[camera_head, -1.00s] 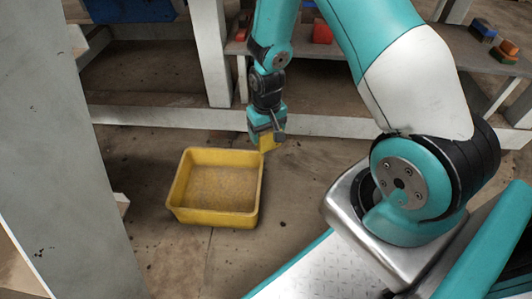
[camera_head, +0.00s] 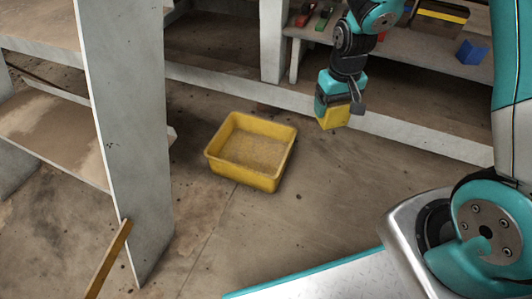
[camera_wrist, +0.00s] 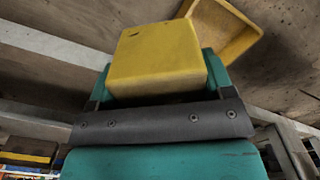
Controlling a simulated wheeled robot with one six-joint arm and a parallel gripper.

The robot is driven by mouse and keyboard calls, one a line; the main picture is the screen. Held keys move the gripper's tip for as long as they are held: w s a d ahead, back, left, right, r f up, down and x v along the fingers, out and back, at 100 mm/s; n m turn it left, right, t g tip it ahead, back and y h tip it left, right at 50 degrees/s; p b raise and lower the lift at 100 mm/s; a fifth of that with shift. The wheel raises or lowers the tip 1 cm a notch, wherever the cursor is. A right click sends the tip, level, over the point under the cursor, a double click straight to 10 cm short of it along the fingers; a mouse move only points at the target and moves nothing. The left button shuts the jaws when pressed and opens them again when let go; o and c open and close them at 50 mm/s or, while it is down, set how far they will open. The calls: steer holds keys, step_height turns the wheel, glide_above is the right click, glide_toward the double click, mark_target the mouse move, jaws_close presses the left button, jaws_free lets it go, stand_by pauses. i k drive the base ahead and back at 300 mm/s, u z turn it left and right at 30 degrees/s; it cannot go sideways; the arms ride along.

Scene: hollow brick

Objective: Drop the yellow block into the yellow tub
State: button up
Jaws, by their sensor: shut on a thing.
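The yellow block (camera_head: 334,117) is held in my gripper (camera_head: 326,106), which is shut on it and points down. In the wrist view the block (camera_wrist: 157,60) fills the space between the fingers. The yellow tub (camera_head: 279,166) stands on the floor to the left of and below my gripper in the head view. It is open at the top and looks empty. In the wrist view the tub (camera_wrist: 238,48) shows partly, beyond the block at the upper right; the block hides some of it.
A grey upright panel (camera_head: 122,150) stands left of the tub. A low pale beam (camera_head: 225,90) runs behind tub and gripper. Shelves at the back right hold a blue piece (camera_head: 472,53) and other items. A wooden stick (camera_head: 108,262) leans at the lower left. Floor around the tub is clear.

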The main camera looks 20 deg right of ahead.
mark_target(259, 155)
steer(key=z, duration=1.7)
steer(key=i, duration=0.85)
steer(key=u, duration=2.75)
steer(key=i, duration=0.5)
steer(key=u, duration=0.05)
